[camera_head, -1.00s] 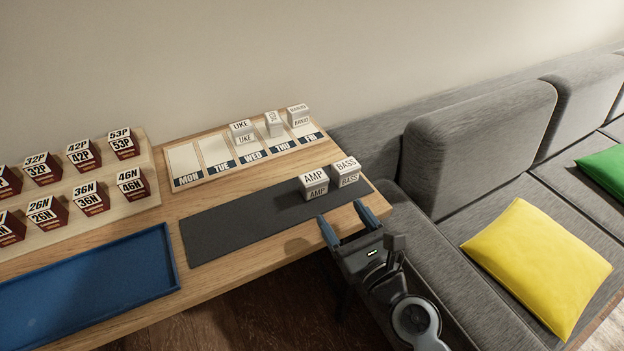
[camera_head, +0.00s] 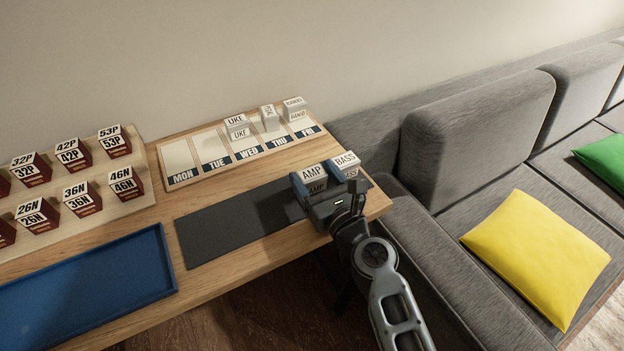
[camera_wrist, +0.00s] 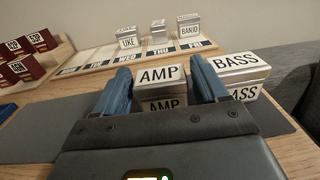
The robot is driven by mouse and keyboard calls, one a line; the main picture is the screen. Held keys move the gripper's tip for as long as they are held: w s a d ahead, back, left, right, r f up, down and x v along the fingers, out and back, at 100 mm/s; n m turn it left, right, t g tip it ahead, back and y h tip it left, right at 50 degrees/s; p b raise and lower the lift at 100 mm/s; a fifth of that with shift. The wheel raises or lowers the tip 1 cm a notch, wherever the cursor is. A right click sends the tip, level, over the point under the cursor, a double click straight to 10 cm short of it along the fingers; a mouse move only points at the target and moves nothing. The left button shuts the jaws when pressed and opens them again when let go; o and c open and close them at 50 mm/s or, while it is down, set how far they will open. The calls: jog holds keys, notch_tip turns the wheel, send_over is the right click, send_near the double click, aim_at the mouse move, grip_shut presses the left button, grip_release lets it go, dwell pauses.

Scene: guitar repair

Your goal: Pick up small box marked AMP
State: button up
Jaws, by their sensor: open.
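The small white box marked AMP (camera_head: 313,177) stands on the dark grey mat (camera_head: 230,226) near its right end. It also shows in the wrist view (camera_wrist: 161,84), between the two blue fingers. My gripper (camera_head: 321,182) is open, with one finger on each side of the AMP box. Whether the fingers touch the box I cannot tell. The box marked BASS (camera_head: 346,159) stands just right of the AMP box, and my right finger (camera_wrist: 207,80) is in the narrow gap between them.
Behind the mat is a weekday board (camera_head: 182,163) with UKE (camera_head: 238,126), BANJO (camera_head: 294,108) and another white box on it. Dark red boxes stand on a rack at left. A blue tray (camera_head: 85,285) lies front left. A grey sofa (camera_head: 470,140) is at right.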

jog(key=shift+w+a, duration=0.15)
jog(key=shift+c, duration=0.4)
jog(key=c, duration=0.7)
jog(key=shift+r, duration=0.1)
